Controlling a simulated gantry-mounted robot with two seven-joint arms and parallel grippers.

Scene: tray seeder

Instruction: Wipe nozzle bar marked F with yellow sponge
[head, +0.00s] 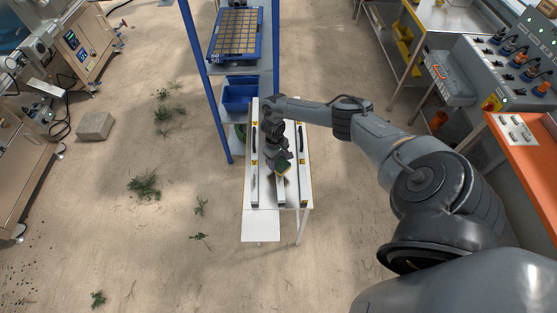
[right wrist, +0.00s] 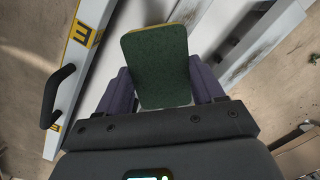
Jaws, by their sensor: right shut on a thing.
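My right gripper (head: 281,166) is shut on the sponge (head: 283,168), low over the middle of the white bench. In the right wrist view the sponge (right wrist: 155,68) shows a dark green face and a thin yellow edge, between the two fingers of the gripper (right wrist: 158,88). White nozzle bars lie side by side: a left one (head: 254,180), a middle one (head: 281,190) partly under my gripper, and a right one (head: 303,180). A labelled bar (right wrist: 72,90) has a yellow tag whose letter looks like E. I cannot make out an F. Whether the sponge touches a bar is hidden.
Dark smudges show on a white surface (right wrist: 262,38) right of the sponge. Black handles stand up from the outer bars. A blue-framed rack with a seed tray (head: 236,35) and blue bin (head: 237,97) stands behind the bench. An orange-topped table (head: 520,150) is at right.

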